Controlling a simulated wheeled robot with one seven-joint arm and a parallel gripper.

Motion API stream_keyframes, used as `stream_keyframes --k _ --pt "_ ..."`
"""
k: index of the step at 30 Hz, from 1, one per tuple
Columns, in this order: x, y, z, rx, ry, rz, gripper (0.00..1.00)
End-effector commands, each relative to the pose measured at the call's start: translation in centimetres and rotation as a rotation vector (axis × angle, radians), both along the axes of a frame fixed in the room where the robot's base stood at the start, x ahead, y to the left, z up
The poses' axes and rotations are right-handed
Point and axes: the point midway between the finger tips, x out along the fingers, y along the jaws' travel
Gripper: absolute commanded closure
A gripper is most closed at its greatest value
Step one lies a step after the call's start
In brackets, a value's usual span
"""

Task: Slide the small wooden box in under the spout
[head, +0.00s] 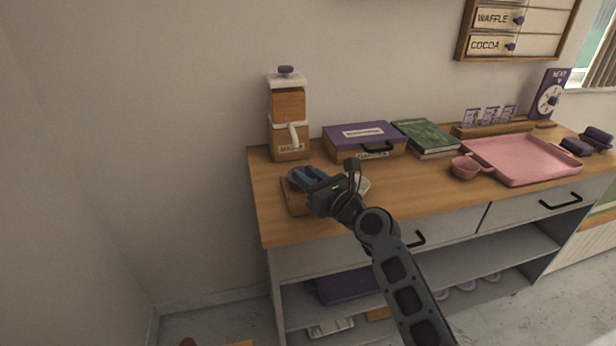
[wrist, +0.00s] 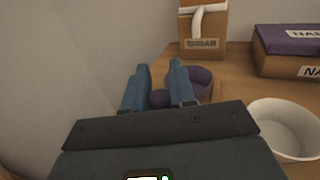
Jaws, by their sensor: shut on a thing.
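The small wooden box (head: 296,203) sits at the left end of the counter, in front of the dispenser and partly hidden by my gripper. A round purple part shows on top of it; it also shows in the wrist view (wrist: 203,79). My gripper (head: 308,178) has its blue fingers (wrist: 158,92) shut at the box, with a small purple piece between them. The exact contact is partly hidden. The dispenser (head: 289,106) has a wooden body, a purple knob and a white spout (head: 293,134). The box is in front of the spout, not under it.
A white bowl (wrist: 284,128) stands right of my gripper. A purple-lidded box (head: 345,146), a green book (head: 428,136), a pink cup (head: 465,171) and a pink tray (head: 525,160) are farther right. The wall is close behind the dispenser.

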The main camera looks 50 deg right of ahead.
Motion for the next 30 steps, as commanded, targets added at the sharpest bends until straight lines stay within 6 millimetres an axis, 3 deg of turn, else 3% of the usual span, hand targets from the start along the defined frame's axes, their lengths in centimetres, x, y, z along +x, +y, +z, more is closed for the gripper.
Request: stream_keyframes --k 14,24,30 --pt "0.4 -0.3 0.0 0.000 0.000 0.000 1.00" --pt "5.3 -3.6 -0.1 -0.001 0.000 -0.001 1.00" --pt "6.8 -4.6 -0.1 0.000 0.001 -0.001 1.00"
